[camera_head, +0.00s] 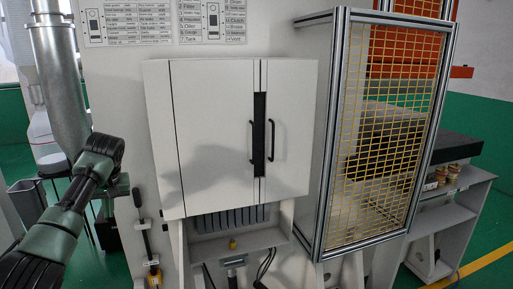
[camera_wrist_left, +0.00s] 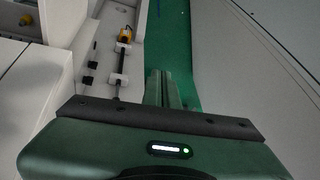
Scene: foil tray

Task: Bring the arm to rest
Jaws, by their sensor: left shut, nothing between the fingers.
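My left arm (camera_head: 65,220) comes in from the lower left in the head view, raised and bent at a green and black joint, with the forearm dropping behind it. My left gripper shows clearly in the left wrist view (camera_wrist_left: 162,88), where its two green fingers lie together, shut and empty. In the head view the fingers are too small and dark to make out. The arm is in front of the panel's left edge, left of the white cabinet (camera_head: 215,130) and apart from it. My right gripper is in neither view.
The cabinet's doors are closed, with black handles. A black rod with a yellow end (camera_head: 153,274) is mounted on the panel near my left arm; it also shows in the wrist view (camera_wrist_left: 125,36). A yellow mesh cage (camera_head: 385,140) stands right. Green floor (camera_wrist_left: 175,40) shows beyond the fingers.

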